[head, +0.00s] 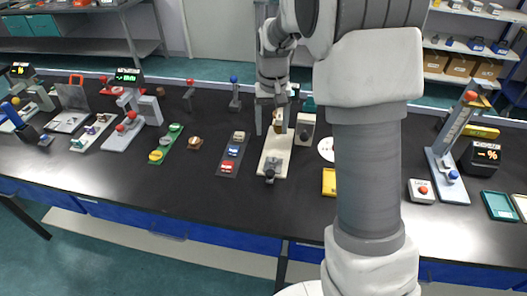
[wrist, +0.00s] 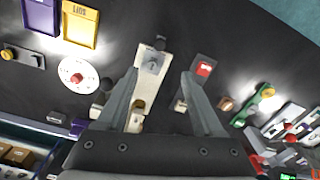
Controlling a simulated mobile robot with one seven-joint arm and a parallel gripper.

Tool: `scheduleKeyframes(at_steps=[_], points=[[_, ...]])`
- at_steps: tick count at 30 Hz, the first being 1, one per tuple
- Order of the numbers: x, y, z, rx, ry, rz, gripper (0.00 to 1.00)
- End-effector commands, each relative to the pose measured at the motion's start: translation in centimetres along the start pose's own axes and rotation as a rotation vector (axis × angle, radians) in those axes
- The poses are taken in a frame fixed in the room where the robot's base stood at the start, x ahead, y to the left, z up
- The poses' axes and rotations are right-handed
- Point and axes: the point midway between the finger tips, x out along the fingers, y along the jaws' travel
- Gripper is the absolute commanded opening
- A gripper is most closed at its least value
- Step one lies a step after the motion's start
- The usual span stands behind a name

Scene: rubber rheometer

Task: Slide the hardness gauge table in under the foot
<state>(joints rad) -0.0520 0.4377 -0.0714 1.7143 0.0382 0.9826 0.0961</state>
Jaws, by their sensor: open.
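The hardness gauge is a cream stand (head: 279,150) in the middle of the bench, below my gripper. At the near end of its long base is a small grey table with a dark knob (head: 270,174). In the wrist view the grey table (wrist: 151,63) and its knob (wrist: 159,43) lie ahead of the fingertips. A brass part (head: 280,116), perhaps the foot, is partly hidden by my gripper at the far end, apart from the table. My gripper (head: 273,112) points down, open and empty. In the wrist view its fingers (wrist: 160,74) spread over the base without visibly holding anything.
A dark rack with coloured blocks (head: 232,152) stands left of the gauge, and a brown knob (head: 195,142) beyond it. The bench front (head: 220,205) is clear.

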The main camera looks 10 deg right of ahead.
Motion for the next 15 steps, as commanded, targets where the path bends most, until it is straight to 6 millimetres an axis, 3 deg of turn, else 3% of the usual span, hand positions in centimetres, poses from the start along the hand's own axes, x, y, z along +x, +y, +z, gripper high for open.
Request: scheduleKeyframes(at_steps=[8,15], points=[[2.5,0.0,-0.3,0.002,-0.013,0.003,0.69],[7.4,0.0,-0.2,0.002,-0.014,0.003,0.69]])
